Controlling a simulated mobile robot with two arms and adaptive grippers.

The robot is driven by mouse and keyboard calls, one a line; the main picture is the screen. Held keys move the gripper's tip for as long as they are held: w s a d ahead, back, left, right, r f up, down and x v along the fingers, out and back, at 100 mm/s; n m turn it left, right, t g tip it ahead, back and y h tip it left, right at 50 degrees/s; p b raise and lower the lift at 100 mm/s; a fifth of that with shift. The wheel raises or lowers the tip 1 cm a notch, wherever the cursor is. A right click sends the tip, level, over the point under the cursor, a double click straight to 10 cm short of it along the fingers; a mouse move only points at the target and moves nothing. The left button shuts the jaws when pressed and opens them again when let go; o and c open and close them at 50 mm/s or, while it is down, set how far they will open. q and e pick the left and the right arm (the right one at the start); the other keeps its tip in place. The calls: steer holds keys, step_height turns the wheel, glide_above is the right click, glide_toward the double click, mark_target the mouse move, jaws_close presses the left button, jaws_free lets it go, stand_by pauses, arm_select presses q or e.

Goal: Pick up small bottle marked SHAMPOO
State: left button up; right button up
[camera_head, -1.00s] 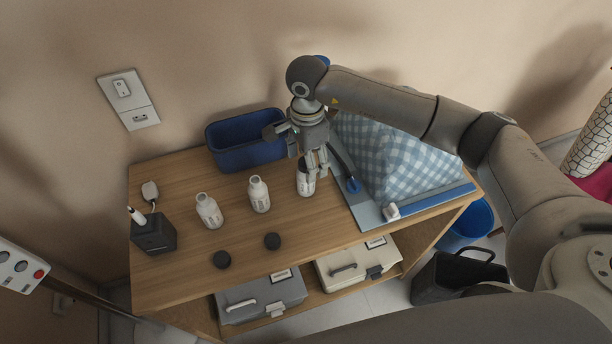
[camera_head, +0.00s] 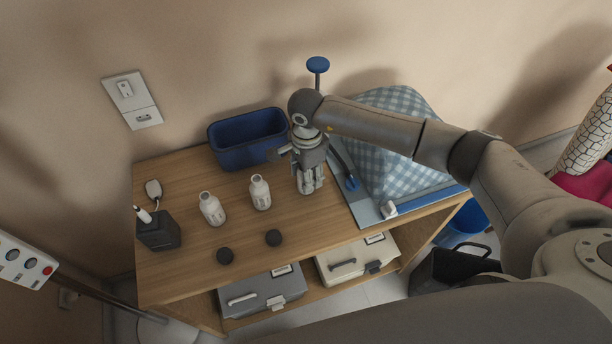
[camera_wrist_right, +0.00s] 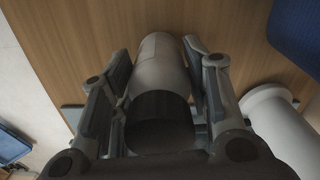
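A small white bottle with a dark cap (camera_wrist_right: 158,72) stands between the fingers of my right gripper (camera_head: 311,187). The gripper points down around it and hides most of it in the head view. In the right wrist view the fingers (camera_wrist_right: 158,85) lie close along both sides of the bottle; I cannot tell whether they press on it. Two more small white bottles without caps stand to the left, one at the left (camera_head: 211,209) and one in the middle (camera_head: 260,193). The lettering on the labels is too small to read. My left gripper is not in view.
Two dark caps, left (camera_head: 225,256) and right (camera_head: 273,238), lie on the wooden table (camera_head: 180,280). A blue bin (camera_head: 245,153) stands behind. A checked cloth (camera_head: 385,150) on a board (camera_head: 375,213) is close on the right. A dark box (camera_head: 158,232) stands at the left.

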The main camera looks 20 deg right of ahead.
steer(key=c, duration=0.4)
steer(key=shift+c, duration=0.5)
steer(key=shift+r, duration=0.15)
